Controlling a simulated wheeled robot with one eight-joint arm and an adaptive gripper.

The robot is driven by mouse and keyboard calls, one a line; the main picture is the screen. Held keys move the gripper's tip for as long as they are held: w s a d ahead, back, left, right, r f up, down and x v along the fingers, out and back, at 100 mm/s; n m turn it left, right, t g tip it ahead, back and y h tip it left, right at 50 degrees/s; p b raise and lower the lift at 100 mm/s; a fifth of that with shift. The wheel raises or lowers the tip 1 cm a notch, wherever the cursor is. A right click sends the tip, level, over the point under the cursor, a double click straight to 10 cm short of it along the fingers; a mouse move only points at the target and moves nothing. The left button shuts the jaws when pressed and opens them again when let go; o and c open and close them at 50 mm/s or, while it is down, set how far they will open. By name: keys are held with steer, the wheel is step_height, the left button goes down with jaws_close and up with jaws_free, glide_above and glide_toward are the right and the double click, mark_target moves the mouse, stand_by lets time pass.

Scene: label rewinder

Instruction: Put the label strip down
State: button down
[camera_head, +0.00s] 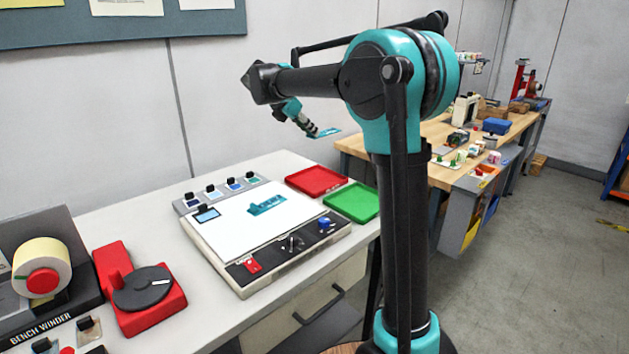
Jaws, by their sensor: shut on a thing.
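My gripper (313,131) is shut on a small flat teal label strip (329,132). It holds the strip up in the air, above the far side of the bench, near the red and green trays in the picture. The strip sticks out to the right of the fingertips. The fingers are small in this view, and their exact hold on the strip is hard to see. Another teal patch with a jagged shape (267,204) lies on the white top of the flat bench device (242,230).
A red tray (316,180) and a green tray (352,202) lie right of the device. A bench winder (42,270) with a label roll and a red unit with a dark disc (140,292) stand at left. A wooden workbench (433,130) with several items is behind.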

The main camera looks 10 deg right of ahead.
step_height(320, 180, down, 20)
steer(key=shift+w+d, duration=0.15)
stand_by(0.4)
steer(key=shift+f, duration=0.1)
steer(key=c, duration=1.3)
jaws_free()
steer(key=v, duration=1.2)
